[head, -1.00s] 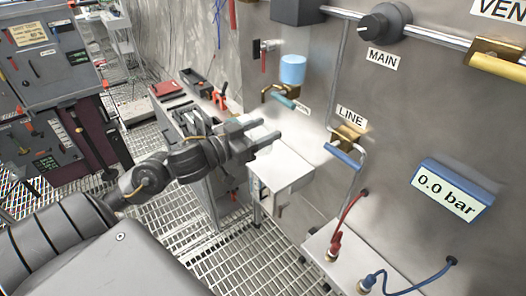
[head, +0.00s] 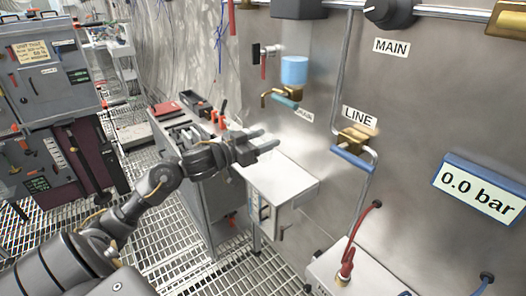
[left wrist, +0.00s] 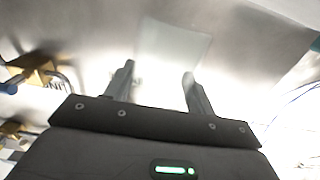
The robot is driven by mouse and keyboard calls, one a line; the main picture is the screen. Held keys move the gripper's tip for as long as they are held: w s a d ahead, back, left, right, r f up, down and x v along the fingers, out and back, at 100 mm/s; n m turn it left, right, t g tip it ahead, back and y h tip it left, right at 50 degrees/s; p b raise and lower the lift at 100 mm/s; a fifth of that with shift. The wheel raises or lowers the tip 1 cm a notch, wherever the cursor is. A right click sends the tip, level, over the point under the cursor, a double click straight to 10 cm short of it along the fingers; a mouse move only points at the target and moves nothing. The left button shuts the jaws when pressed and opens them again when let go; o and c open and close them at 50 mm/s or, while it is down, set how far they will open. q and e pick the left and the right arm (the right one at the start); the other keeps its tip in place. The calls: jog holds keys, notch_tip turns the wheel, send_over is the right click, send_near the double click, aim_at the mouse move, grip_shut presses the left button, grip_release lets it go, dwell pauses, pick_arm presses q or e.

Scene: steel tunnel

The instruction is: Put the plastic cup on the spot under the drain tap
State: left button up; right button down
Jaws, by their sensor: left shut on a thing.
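My left gripper (head: 262,146) is shut on the clear plastic cup (left wrist: 172,48). In the left wrist view the cup is a faint, see-through pale shape between and beyond the two fingers (left wrist: 156,88). In the head view the cup is hard to make out against the steel. The drain tap (head: 283,97), brass with a teal handle, is on the steel wall, above and beyond the gripper. Below it is a white box with a flat top (head: 285,185); the gripper is over its far left part. No marked spot can be made out. My right gripper is out of view.
A blue cylinder (head: 294,70) sits above the drain tap. The line valve (head: 353,150) with a blue handle sticks out to the right. A bench with tools (head: 190,125) stands left of the white box. A red hose (head: 360,230) rises at the lower right.

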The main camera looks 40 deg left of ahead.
pick_arm(q)
jog(key=shift+w+a+f, duration=0.1)
jog(key=shift+w+f, duration=0.05)
jog(key=shift+f, duration=0.85)
jog(key=shift+w+a+f, duration=0.1)
jog(key=shift+w+f, duration=0.05)
jog(key=shift+f, duration=0.8)
jog(key=shift+f, duration=0.1)
jog(key=o, duration=1)
jog(key=shift+f, duration=0.1)
jog(key=shift+r, duration=0.2)
jog(key=shift+s+a+f, duration=0.1)
jog(key=shift+s+a, duration=0.05)
jog(key=shift+s, duration=0.15)
jog(key=v, duration=1.1)
jog(key=shift+s+b, duration=0.25)
jog(key=shift+b, duration=0.2)
